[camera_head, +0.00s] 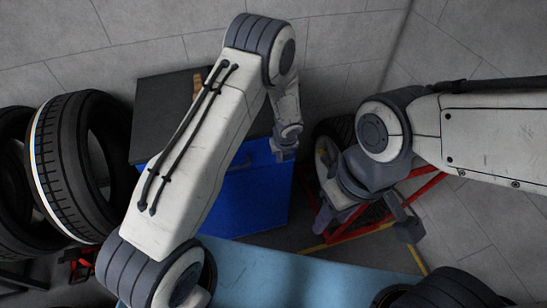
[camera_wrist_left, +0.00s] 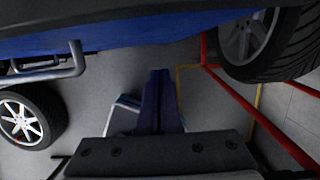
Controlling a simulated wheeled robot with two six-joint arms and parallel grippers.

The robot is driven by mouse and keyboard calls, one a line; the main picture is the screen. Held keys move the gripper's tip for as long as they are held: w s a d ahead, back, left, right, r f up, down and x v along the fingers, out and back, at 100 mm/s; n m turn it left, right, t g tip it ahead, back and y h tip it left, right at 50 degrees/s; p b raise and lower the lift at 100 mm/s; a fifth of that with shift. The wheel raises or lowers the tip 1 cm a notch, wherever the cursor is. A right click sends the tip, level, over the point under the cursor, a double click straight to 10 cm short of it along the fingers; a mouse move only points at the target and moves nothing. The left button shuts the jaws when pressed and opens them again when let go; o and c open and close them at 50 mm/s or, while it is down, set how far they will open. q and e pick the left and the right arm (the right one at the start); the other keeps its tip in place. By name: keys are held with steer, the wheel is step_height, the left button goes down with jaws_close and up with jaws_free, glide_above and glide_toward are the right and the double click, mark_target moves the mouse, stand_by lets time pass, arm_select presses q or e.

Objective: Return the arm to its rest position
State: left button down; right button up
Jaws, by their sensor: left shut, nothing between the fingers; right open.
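My left arm comes in from the lower left of the head view, bends at its raised elbow and reaches down. My left gripper (camera_head: 285,150) hangs in front of the blue cabinet (camera_head: 243,195), near its right side. In the left wrist view its two fingers (camera_wrist_left: 160,78) are together, with nothing between them, above grey floor. My right arm comes in from the right. My right gripper (camera_head: 366,222) points down with its fingers spread and empty, in front of the red frame (camera_head: 430,184).
The cabinet's dark top (camera_head: 165,100) lies behind my left arm. Large tyres (camera_head: 72,165) stand at the left. In the wrist view, a grey handle (camera_wrist_left: 60,70) and spoked wheel (camera_wrist_left: 28,117) are left.

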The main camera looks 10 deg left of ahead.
arm_select(q)
steer(key=s+d+r+n, duration=0.2)
steer(key=s+r+n, duration=0.1)
steer(key=r, duration=0.5)
steer(key=s+d+r+n, duration=0.2)
steer(key=s+r+n, duration=0.15)
steer(key=r, duration=0.55)
steer(key=s+r+n, duration=0.4)
steer(key=s+n, duration=0.1)
steer(key=s, duration=0.3)
steer(key=s+r+n+g+h, duration=0.1)
steer(key=s+r+n, duration=0.3)
steer(key=s, duration=0.5)
steer(key=s+d+r+n+g+h, duration=0.1)
steer(key=s+r+n, duration=0.3)
steer(key=s+n, duration=0.3)
steer(key=shift+s+r+p, duration=0.4)
steer(key=shift+s+p, duration=0.05)
steer(key=shift+s, duration=0.25)
steer(key=shift+n, duration=0.25)
